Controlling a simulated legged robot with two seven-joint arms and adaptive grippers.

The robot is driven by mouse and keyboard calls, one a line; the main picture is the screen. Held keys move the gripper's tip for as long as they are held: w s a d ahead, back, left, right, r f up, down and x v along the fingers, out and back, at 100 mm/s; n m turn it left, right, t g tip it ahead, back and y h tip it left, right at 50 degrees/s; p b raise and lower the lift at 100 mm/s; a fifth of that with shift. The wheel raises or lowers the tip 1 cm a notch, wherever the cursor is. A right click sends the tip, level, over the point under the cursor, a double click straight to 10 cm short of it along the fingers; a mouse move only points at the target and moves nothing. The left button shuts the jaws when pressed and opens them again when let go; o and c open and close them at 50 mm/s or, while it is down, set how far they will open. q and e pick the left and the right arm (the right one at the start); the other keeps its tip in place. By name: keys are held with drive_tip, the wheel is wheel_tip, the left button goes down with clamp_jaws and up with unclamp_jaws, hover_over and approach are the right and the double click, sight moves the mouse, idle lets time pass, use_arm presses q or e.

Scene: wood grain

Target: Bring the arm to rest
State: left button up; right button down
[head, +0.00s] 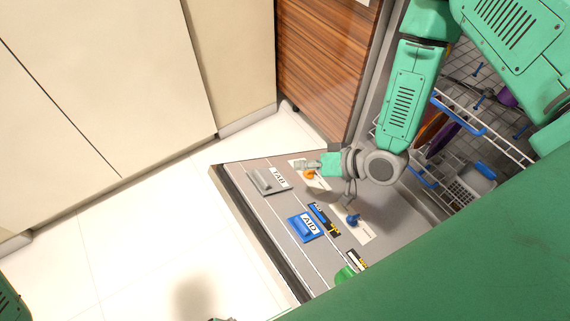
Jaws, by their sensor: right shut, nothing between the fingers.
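My right arm (410,90) comes down from the upper right over an open dishwasher door. Its gripper (347,190) is at the end of the grey wrist, above the door's inner face. It is shut, with nothing held. I cannot tell whether it touches the door. A small grey piece at the bottom edge may be part of my left gripper (222,319); its jaws are not readable.
The dishwasher door (275,215) carries a grey TAB lid (264,181), a blue AID lid (304,228), an orange knob (309,174) and a blue knob (352,220). A wire rack (505,145) stands inside at right. Cream cabinets (110,75) stand behind; white floor (140,250) is clear.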

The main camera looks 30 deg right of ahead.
drive_tip(key=s+d+n+g+h+p, duration=0.1)
drive_tip(key=s+d+g+h+p, duration=0.1)
drive_tip(key=s, duration=0.8)
drive_tip(key=s+d+n+g+h+p, duration=0.1)
drive_tip(key=s+d+g+h+p, duration=0.1)
drive_tip(key=s+g+h, duration=0.3)
drive_tip(key=s+g, duration=0.1)
drive_tip(key=s, duration=0.3)
drive_tip(key=shift+s+d+r, duration=0.15)
drive_tip(key=shift+s+d, duration=0.25)
